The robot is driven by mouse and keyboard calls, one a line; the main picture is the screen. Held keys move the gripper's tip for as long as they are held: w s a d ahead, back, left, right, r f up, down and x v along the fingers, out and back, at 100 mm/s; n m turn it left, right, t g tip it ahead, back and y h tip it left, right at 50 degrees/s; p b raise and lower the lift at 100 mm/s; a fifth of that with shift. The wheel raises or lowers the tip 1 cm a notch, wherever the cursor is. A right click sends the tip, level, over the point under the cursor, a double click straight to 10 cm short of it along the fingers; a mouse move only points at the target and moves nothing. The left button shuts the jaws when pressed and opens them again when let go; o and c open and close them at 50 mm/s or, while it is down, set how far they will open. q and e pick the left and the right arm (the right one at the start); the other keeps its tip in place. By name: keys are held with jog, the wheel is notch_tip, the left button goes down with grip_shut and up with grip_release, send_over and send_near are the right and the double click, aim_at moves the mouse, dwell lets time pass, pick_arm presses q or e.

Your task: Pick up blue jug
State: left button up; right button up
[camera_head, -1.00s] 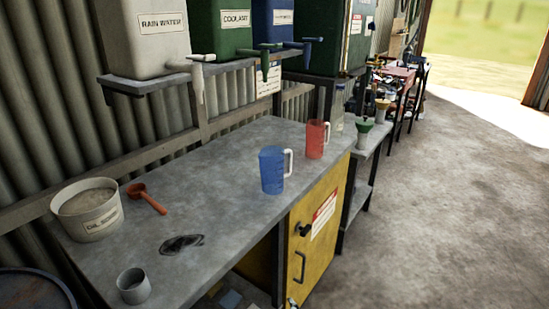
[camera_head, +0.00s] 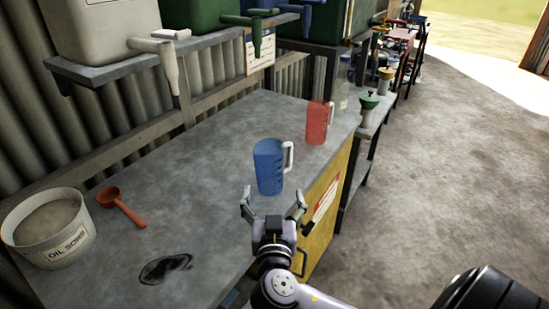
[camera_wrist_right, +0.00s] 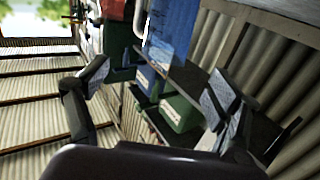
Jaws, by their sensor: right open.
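The blue jug (camera_head: 269,167) stands upright on the grey workbench (camera_head: 215,150), its white handle on the right side. My right gripper (camera_head: 273,203) is open, its two fingers spread just in front of the jug on the near side, with nothing between them. In the right wrist view the open fingers (camera_wrist_right: 155,100) show at left and right, and part of the blue jug (camera_wrist_right: 172,25) shows beyond them at the top. I cannot tell whether a finger touches it. My left gripper is not in view.
A red jug (camera_head: 317,123) stands behind and right of the blue one. An oil sorb bucket (camera_head: 50,230) and an orange scoop (camera_head: 122,205) are at the left, near a dark stain. Tanks with taps hang above the bench's back edge.

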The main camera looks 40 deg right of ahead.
aim_at(272, 162)
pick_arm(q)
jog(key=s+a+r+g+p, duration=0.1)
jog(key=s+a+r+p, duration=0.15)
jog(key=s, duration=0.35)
pick_arm(e)
jog(key=x, duration=0.6)
jog(key=p+x, duration=0.1)
jog(key=x, duration=0.2)
jog(key=shift+w+d+r, duration=0.1)
jog(key=shift+w+r, duration=0.05)
jog(key=shift+r, duration=0.15)
jog(key=shift+x, duration=0.9)
jog(key=shift+w+p, duration=0.35)
jog(key=shift+p, duration=0.2)
jog(key=p+x, duration=0.1)
jog(key=x, duration=0.2)
jog(key=shift+w+f+p, duration=0.15)
jog(key=shift+w+p, duration=0.15)
jog(key=shift+w+d+f, duration=0.15)
jog(key=shift+w+d, duration=0.05)
jog(key=shift+w, duration=0.15)
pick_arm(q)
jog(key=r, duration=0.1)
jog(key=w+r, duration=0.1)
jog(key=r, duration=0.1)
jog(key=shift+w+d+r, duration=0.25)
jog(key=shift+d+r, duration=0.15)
pick_arm(e)
jog(key=shift+c, duration=0.6)
